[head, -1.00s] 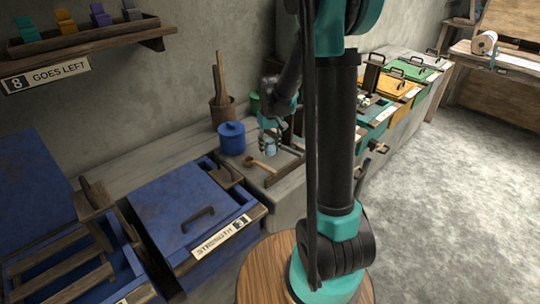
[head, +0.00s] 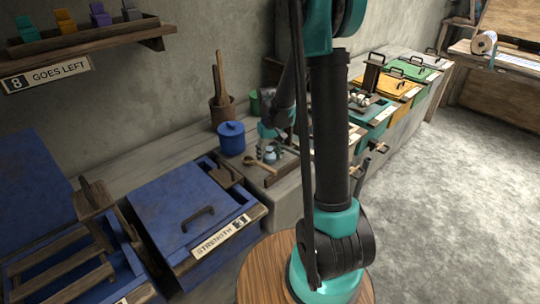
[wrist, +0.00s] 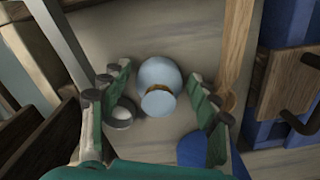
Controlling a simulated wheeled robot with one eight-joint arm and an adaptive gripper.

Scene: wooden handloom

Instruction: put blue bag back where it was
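The blue bag (wrist: 160,78) is small, pale blue and rounded, with a brown tie at its neck. It also shows in the head view (head: 270,156), low on the stone counter by the wooden spoon. My gripper (wrist: 160,88) is open around it, one green-padded finger on each side, with a narrow gap visible at each fingertip. In the head view my gripper (head: 271,149) is low over the counter, and the fingers partly hide the bag. I cannot tell whether the bag's underside rests on the surface.
A blue lidded jar (head: 231,140) stands left of my gripper. A wooden spoon (head: 262,164) lies in front. A closed blue chest (head: 185,205) is at front left; teal and yellow chests (head: 385,84) stand right.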

